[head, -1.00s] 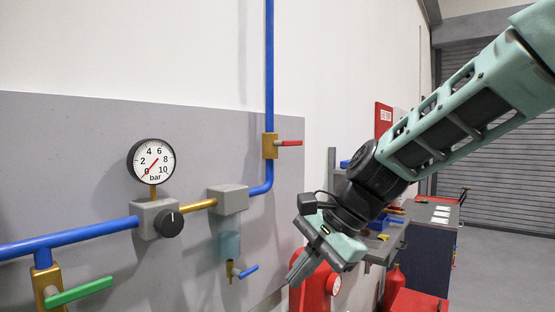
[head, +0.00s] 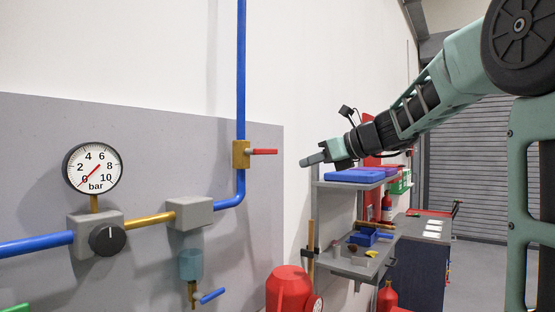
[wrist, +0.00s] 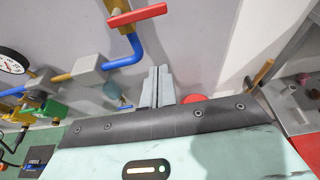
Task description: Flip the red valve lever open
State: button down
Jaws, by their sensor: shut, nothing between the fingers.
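The red valve lever (head: 264,152) sticks out to the right, roughly level, from a brass valve body (head: 240,154) on the vertical blue pipe (head: 241,70). In the wrist view the red lever (wrist: 137,15) shows near the top, above and left of my fingertips. My gripper (head: 312,160) is to the right of the lever, at nearly the same height in the head view, pointing left. A gap shows between the fingertips and the lever's end. In the wrist view my fingers (wrist: 157,85) are together and empty.
A pressure gauge (head: 93,167), a black knob (head: 107,239) and a lower blue lever (head: 212,296) are at left. A red round-topped object (head: 289,289) stands below. Shelves with a blue case (head: 354,176) are below my arm. Wall between lever and gripper looks clear.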

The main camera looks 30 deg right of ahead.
aim_at(266, 152)
jog(key=shift+w+a, duration=0.1)
jog(key=w+a+p, duration=0.3)
jog(key=w+p, duration=0.3)
jog(key=w, duration=0.2)
jog(key=shift+w+r, duration=0.35)
jog(key=shift+w, duration=0.1)
dwell(0.3)
jog(key=shift+r, duration=0.15)
